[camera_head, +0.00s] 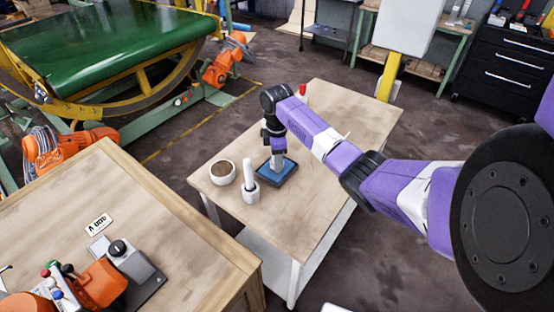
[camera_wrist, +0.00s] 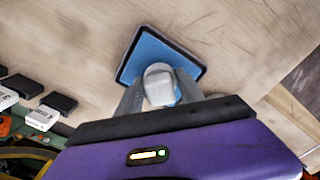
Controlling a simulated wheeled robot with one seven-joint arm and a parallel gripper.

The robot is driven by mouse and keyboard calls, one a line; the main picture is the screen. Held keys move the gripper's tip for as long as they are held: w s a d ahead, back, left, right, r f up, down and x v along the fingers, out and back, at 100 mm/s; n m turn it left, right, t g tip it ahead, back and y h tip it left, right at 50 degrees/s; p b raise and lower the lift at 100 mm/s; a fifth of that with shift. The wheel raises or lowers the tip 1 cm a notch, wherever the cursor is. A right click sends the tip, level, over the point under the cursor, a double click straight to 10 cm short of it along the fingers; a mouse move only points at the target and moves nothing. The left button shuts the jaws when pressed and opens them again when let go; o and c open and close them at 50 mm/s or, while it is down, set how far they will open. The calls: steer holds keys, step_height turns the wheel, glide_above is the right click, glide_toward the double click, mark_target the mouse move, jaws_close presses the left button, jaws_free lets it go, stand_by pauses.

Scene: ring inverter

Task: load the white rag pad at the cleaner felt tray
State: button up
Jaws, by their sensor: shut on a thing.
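The cleaner felt tray (camera_head: 288,174) is a dark-rimmed square tray with a blue felt surface, lying on the wooden table. It also shows in the wrist view (camera_wrist: 148,47), just beyond my fingertips. My gripper (camera_head: 277,161) points down over the tray, and its fingers (camera_wrist: 160,92) are shut on a white rounded thing, which looks like the white rag pad (camera_wrist: 158,78). Its lower end is hidden, so I cannot tell whether it touches the felt. In the head view the pad is not clearly distinguishable from the fingers.
A white bowl with brown contents (camera_head: 222,172) and a white holder with an upright white stick (camera_head: 249,190) stand just left of the tray. The table (camera_head: 320,200) is clear to the right. Black and white boxes (camera_wrist: 58,102) show at left in the wrist view.

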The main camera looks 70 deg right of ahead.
steer(key=shift+f, duration=0.45)
stand_by(1.6)
steer(key=shift+r+p, duration=3.15)
steer(key=shift+r, duration=0.5)
